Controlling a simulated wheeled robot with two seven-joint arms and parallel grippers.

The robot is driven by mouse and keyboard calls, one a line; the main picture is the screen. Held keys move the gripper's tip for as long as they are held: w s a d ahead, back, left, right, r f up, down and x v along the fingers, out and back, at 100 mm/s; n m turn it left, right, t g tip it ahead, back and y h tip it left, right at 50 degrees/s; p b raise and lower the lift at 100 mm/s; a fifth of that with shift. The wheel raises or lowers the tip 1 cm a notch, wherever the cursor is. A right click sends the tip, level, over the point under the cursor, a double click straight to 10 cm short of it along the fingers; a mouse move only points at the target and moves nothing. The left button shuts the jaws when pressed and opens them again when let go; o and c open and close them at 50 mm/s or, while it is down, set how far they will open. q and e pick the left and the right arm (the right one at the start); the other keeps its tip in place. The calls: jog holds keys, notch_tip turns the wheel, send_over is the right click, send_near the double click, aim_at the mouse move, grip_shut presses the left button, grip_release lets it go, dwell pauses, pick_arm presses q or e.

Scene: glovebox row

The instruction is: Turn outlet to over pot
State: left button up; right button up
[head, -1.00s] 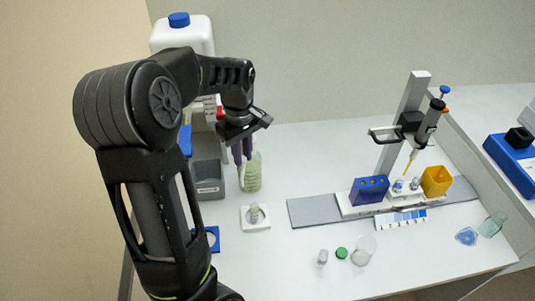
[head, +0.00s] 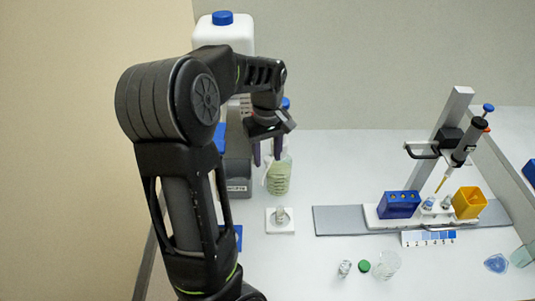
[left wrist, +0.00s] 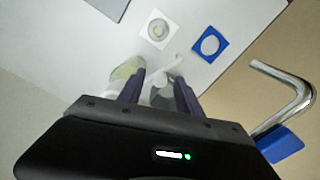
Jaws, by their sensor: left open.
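My left gripper (head: 267,153) is open, pointing down above the bench beside a clear bottle of pale green liquid (head: 279,180). In the left wrist view its two dark fingers (left wrist: 160,86) stand on either side of a pale, curved outlet spout (left wrist: 166,72); I cannot tell whether they touch it. The bottle also shows at the left finger (left wrist: 128,69). The small grey pot (head: 280,214) stands on a white square plate, which also shows in the wrist view (left wrist: 147,36). The spout's tip appears near the pot but not clearly over it. My right gripper is out of view.
A white canister with a blue cap (head: 223,37) and a grey box (head: 238,180) stand behind my left arm. A blue square ring (left wrist: 199,48) lies near the plate. A pipette stand (head: 447,128) and blue rack (head: 398,205) stand at right. Small vessels (head: 386,265) lie in front.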

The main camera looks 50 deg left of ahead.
pick_arm(q)
notch_tip(320, 180, up, 8)
jog(key=shift+f+b, duration=0.1)
jog(key=shift+b, duration=0.35)
